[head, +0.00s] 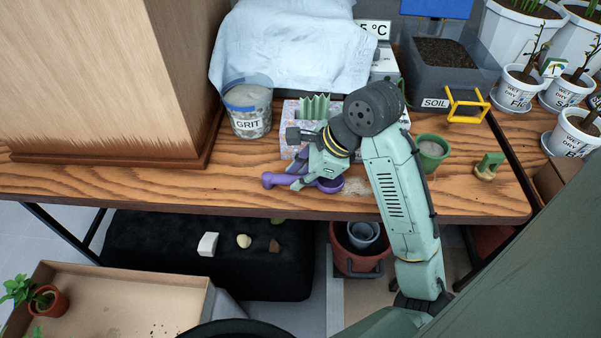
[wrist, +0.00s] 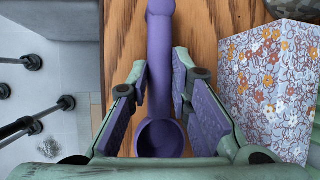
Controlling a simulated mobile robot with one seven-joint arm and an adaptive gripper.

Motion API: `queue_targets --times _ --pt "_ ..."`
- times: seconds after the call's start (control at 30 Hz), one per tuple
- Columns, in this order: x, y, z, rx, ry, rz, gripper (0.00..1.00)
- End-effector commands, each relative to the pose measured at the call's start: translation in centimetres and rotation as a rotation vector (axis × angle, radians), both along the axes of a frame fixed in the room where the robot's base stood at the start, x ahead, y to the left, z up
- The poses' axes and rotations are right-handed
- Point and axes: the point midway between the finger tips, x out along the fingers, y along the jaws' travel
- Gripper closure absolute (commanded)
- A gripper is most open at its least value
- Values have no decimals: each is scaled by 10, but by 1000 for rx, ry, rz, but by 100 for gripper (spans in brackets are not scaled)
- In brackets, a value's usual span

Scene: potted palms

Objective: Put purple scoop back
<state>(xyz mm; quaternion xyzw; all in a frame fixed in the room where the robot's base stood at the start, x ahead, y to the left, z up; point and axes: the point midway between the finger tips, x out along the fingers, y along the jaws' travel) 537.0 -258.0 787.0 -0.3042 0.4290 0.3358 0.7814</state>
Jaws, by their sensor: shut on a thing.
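The purple scoop (head: 330,185) is at the front edge of the wooden table in the head view, its handle pointing left. In the wrist view the scoop (wrist: 160,60) runs up the picture, with its round bowl at the bottom between the finger pads. My gripper (head: 300,178) is shut on the scoop near where handle and bowl meet; its fingers also show in the wrist view (wrist: 160,92). I cannot tell whether the scoop touches the tabletop. The bowl looks empty.
A flowered box (head: 288,146) with a green ridged piece stands just behind my gripper. A grit jar (head: 248,124) is to its left. A green pot (head: 432,152) and a soil bin (head: 450,78) are to the right. The table's front left (head: 130,184) is clear.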

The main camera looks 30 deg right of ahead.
Motion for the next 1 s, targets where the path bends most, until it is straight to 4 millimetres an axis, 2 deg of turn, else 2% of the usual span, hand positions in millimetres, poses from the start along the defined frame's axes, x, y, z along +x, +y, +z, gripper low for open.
queue_targets --times 0.1,0.13,0.4,0.77,0.87,1.0 --pt "0 0 -2 1 -1 0 100" --pt "0 0 -2 0 0 0 80" --pt "0 0 -2 0 0 0 62" --pt "0 0 1 -2 0 0 61" --pt "-4 -4 10 -3 -1 -2 61" --pt "-15 -12 34 -7 0 -3 61"
